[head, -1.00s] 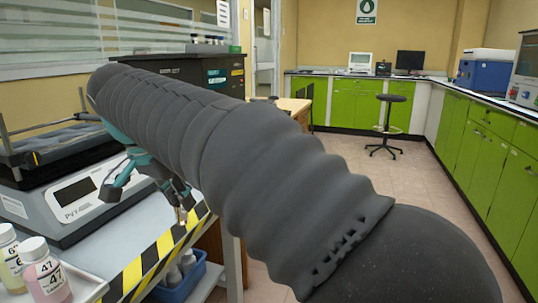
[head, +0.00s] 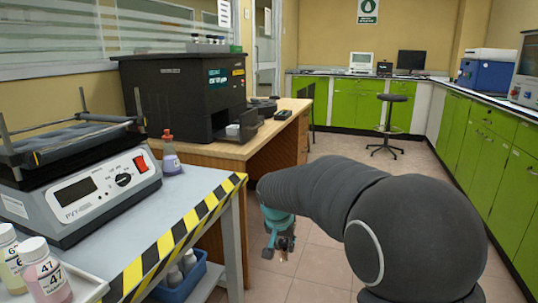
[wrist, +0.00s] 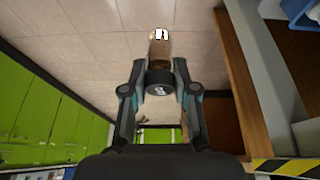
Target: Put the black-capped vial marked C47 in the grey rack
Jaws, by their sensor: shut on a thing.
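My gripper (wrist: 160,88) is shut on a black-capped vial (wrist: 159,80). The cap sits between the fingers, and the glass body with amber-brown contents extends beyond them. A pale mark shows on the cap but is too small to read, so I cannot confirm C47. In the head view my gripper (head: 278,238) hangs low over the floor, right of the striped bench, with the vial (head: 284,250) partly hidden by it. I cannot make out a grey rack for certain in either view.
A grey bench (head: 200,192) with a striped edge holds a shaker (head: 95,190), a purple flask (head: 171,160) and white-capped bottles (head: 45,270). A blue bin (head: 180,280) is below. A wooden desk (head: 262,135) carries a black machine (head: 180,95) with small vials (head: 215,39) on top.

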